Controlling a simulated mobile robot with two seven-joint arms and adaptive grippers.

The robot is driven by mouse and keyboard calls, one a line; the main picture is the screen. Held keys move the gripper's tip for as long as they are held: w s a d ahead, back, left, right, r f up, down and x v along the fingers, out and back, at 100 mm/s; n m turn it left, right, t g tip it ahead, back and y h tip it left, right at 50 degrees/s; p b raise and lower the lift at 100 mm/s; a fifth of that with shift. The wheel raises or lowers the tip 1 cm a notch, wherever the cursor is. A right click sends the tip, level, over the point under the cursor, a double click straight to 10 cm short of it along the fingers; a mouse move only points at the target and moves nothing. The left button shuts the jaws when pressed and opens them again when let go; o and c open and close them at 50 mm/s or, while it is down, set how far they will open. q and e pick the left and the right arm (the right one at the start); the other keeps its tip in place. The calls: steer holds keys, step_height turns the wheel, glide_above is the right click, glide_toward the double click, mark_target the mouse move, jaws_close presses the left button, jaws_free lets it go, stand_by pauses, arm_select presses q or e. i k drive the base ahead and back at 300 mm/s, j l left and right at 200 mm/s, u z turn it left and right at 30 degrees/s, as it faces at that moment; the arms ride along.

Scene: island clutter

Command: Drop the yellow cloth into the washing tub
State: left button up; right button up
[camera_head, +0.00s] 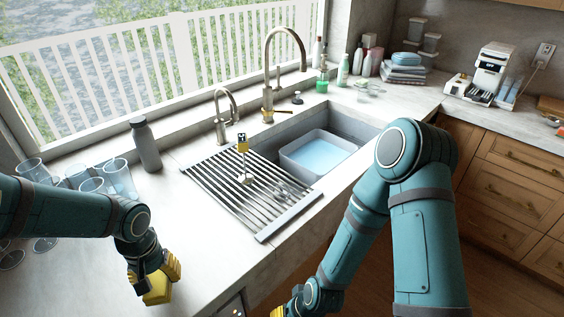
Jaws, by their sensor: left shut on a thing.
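The yellow cloth (157,291) is a small folded piece at the lower left, held over the front part of the counter. My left gripper (152,277), with yellow fingertips, points down and is shut on it. The washing tub (293,165) is a grey basin with light blue water, standing in the sink to the right of and beyond the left gripper. My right gripper (286,309) is low at the bottom edge, in front of the counter. It is partly cut off, so its jaws do not show clearly.
A slatted drying rack (228,190) lies over the sink's left part, with a brush-like item (243,160) and glassware on it. A grey bottle (145,145), clear glasses (118,178) and a tall brass faucet (268,90) stand nearby. Folded cloths (402,73) lie at the back right.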

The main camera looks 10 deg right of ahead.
mark_target(314, 168)
steer(key=i+l+z, duration=0.35)
steer(key=l, duration=0.35)
steer(key=i+l+z, duration=0.65)
steer(key=i+l, duration=0.4)
steer(key=i, duration=0.3)
